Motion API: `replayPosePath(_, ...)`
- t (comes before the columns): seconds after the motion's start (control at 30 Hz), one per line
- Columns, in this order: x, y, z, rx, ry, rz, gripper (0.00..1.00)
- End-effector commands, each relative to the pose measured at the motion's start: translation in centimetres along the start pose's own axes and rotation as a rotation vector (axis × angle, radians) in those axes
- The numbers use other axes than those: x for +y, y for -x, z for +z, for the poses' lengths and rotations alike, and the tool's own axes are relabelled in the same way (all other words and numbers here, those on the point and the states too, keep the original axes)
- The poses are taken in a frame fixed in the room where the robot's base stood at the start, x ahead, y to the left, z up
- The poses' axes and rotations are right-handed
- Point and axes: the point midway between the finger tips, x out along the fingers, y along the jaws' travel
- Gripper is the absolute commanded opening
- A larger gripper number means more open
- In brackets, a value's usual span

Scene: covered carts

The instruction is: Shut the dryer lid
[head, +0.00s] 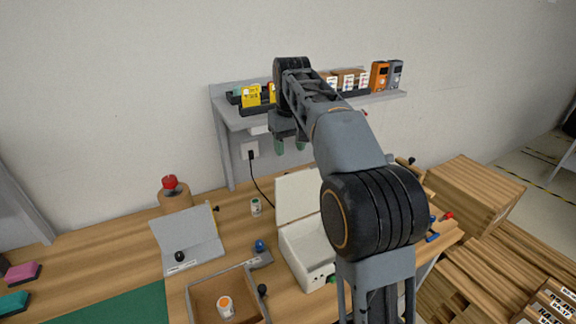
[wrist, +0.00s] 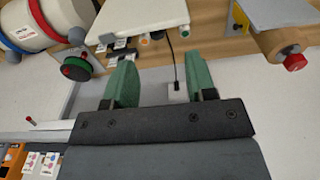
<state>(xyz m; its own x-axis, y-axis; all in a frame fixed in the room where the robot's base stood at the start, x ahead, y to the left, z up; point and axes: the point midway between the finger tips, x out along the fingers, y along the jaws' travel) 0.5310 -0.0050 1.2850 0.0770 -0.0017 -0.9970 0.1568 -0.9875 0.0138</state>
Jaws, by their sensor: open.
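A white box (head: 305,262), which looks like the dryer, stands on the wooden bench in the head view. Its white lid (head: 297,196) stands raised at the back, so the box is open; my arm hides its right part. My gripper (head: 290,145) is above and behind the lid, in front of the wall, apart from it. In the wrist view my gripper (wrist: 160,80) has its two green fingers spread, with nothing between them. A white panel (wrist: 140,16) at the top of the wrist view may be the lid.
A grey lid (head: 188,236) stands beside a brown open bin (head: 200,298) holding an orange-topped jar (head: 225,306). A wall shelf (head: 240,120) with small boxes is close to my gripper. A red-topped post (head: 172,188) stands left. A pale drum (wrist: 38,22) shows in the wrist view.

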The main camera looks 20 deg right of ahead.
Motion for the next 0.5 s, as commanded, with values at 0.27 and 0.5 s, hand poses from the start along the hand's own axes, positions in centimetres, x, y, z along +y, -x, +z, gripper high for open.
replayPosePath(0.27, 1.1, 1.3, -3.8, -0.062, 0.031, -0.012, 0.51)
replayPosePath(0.5, 1.4, 0.0, -4.3, -0.079, 0.039, -0.016, 0.51)
